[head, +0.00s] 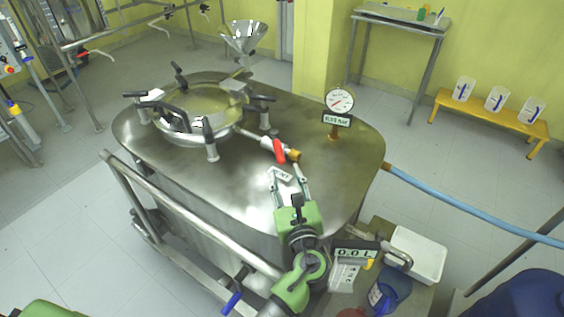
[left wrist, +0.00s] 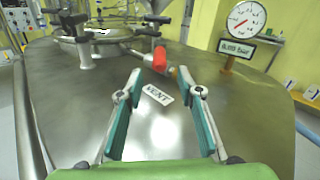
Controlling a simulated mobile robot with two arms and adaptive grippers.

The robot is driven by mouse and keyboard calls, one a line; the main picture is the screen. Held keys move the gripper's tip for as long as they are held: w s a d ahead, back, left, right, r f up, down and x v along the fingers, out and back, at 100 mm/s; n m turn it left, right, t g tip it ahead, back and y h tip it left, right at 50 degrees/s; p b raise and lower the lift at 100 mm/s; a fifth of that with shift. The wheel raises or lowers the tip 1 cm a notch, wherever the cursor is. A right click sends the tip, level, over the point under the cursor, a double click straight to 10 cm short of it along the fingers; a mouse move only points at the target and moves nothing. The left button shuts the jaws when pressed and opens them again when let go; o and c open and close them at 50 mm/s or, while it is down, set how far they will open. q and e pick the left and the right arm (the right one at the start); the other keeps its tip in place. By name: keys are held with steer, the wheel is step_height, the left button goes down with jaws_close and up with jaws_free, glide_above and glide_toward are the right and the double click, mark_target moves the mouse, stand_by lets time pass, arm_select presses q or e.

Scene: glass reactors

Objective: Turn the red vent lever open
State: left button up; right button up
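The red vent lever (head: 279,150) sits on a small valve with a brass end (head: 293,155), on a pipe stub from the round hatch of the steel vessel. It also shows in the left wrist view (left wrist: 159,59), beyond the fingertips. A white VENT label (left wrist: 157,95) lies on the lid in front of it. My left gripper (head: 286,171) is open and empty above the lid, just short of the lever. In the left wrist view its two teal-padded fingers (left wrist: 159,75) stand apart, with the lever appearing between their tips, apparently untouched. My right gripper is not visible.
The steel vessel lid (head: 225,175) is mostly clear around the lever. A pressure gauge (head: 339,100) stands on the lid to the right. The clamped round hatch (head: 200,105) is on the left. A blue hose (head: 450,205) runs off to the right; a white tray (head: 420,252) stands below.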

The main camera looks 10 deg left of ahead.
arm_select(q)
steer(key=shift+v, duration=1.85)
steer(key=shift+c, duration=0.4)
